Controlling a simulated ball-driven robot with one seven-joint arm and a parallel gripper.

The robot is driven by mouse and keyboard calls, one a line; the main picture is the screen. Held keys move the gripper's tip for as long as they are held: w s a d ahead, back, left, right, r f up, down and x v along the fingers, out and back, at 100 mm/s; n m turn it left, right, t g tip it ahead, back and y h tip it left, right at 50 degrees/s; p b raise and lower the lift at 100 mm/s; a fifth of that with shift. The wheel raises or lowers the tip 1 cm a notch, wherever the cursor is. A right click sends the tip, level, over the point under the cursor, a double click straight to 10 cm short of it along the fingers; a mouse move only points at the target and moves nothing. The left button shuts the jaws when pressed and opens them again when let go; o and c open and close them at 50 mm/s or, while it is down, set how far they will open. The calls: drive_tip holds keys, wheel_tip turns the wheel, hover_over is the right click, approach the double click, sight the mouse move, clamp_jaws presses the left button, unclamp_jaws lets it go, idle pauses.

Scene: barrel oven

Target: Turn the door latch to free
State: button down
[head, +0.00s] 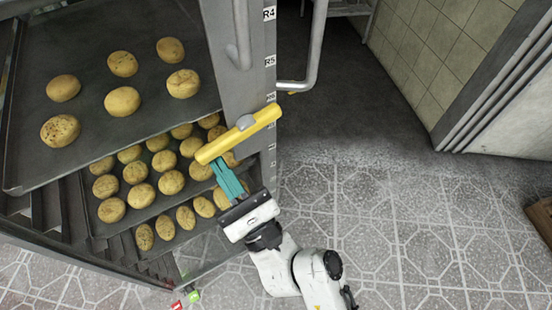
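A yellow bar-shaped latch handle (259,120) with a grey round pivot sits on the grey upright post of the oven in the head view. The bar is tilted, with its right end higher than its left end. My gripper (219,163) comes up from below, with its teal fingers at the lower edge of the bar's left half. The fingers look close together, and the bar hides what lies at their tips. I cannot tell whether they touch or hold the bar.
Trays (30,150) of round buns (122,102) fill the rack at left. A post (262,55) carries labels such as R4 and R5. A curved metal handle (316,45) stands right of it. Tiled floor (400,220) at right is open; a brown object (541,215) lies at the right edge.

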drive_tip(key=shift+s+a+r+m+t+h+b, duration=0.15)
drive_tip(key=shift+a+r+m+t+h+b, duration=0.1)
drive_tip(key=shift+r+m, duration=0.2)
drive_tip(key=shift+s+a+r+m+t+h+b, duration=0.15)
drive_tip(key=shift+r+m+t, duration=0.15)
drive_tip(key=shift+m, duration=0.15)
drive_tip(key=a+f+b+v, duration=0.1)
drive_tip(key=b+v, duration=0.4)
drive_tip(key=v, duration=0.7)
drive_tip(key=shift+f, duration=0.85)
